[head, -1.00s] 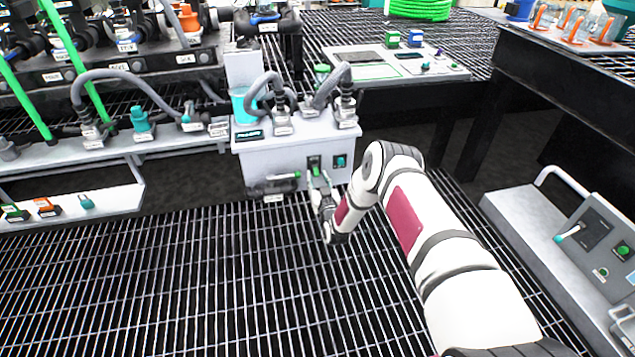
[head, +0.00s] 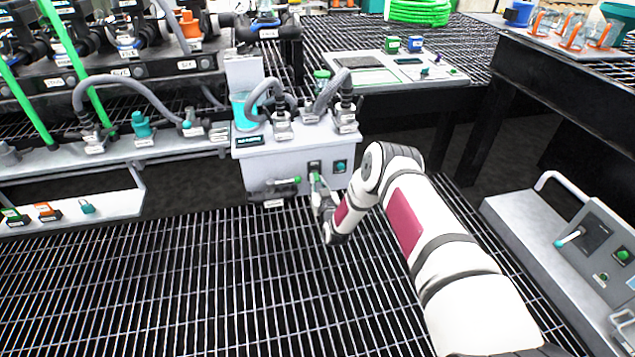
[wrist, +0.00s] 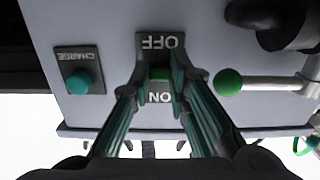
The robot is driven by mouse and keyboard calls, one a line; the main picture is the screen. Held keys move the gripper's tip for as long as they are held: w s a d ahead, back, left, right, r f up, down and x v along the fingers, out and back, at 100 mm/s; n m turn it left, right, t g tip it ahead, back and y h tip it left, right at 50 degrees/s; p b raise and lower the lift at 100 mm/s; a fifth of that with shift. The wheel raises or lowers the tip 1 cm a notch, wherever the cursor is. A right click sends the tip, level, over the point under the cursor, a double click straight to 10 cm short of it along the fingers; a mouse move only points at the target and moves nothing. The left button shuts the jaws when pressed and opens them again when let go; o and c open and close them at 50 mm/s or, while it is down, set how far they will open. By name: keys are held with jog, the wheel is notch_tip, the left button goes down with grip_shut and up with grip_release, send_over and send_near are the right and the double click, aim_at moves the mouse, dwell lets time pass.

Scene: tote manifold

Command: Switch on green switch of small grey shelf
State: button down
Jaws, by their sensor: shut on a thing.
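The small grey shelf (head: 262,165) is a box-like grey unit with hoses on top, at the middle of the head view. Its green switch (wrist: 159,73) sits on a dark plate marked OFF and ON, which appear upside down in the wrist view. My gripper (wrist: 160,82) is at the plate, its two fingers closed on either side of the green switch. In the head view, my gripper (head: 316,180) touches the front of the shelf, and the fingers partly hide the switch.
A teal CHARGE button (wrist: 80,83) is beside the switch plate. A green-knobbed lever (wrist: 229,82) stands close on the other side. Dark grating (head: 200,280) lies open in front. A grey console (head: 600,240) stands at right.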

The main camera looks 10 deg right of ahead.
aim_at(316, 175)
jog(key=shift+r+g+p, duration=0.7)
jog(key=shift+g+p, duration=0.3)
jog(key=shift+p, duration=0.25)
jog(key=g+p, duration=0.1)
jog(key=r+g+p, duration=0.1)
jog(key=shift+g, duration=0.3)
jog(key=shift+w+r+g+p, duration=0.15)
jog(key=shift+r+g+p, duration=0.2)
jog(key=shift+g, duration=0.85)
jog(key=shift+w+r+g, duration=0.1)
jog(key=shift+r+g, duration=0.1)
jog(key=shift+g, duration=0.45)
jog(key=shift+w+r+g, duration=0.1)
jog(key=shift+r+g, duration=0.05)
jog(key=shift+g, duration=0.5)
jog(key=shift+b, duration=0.3)
jog(key=c, duration=1.5)
grip_release()
jog(key=shift+r, duration=0.1)
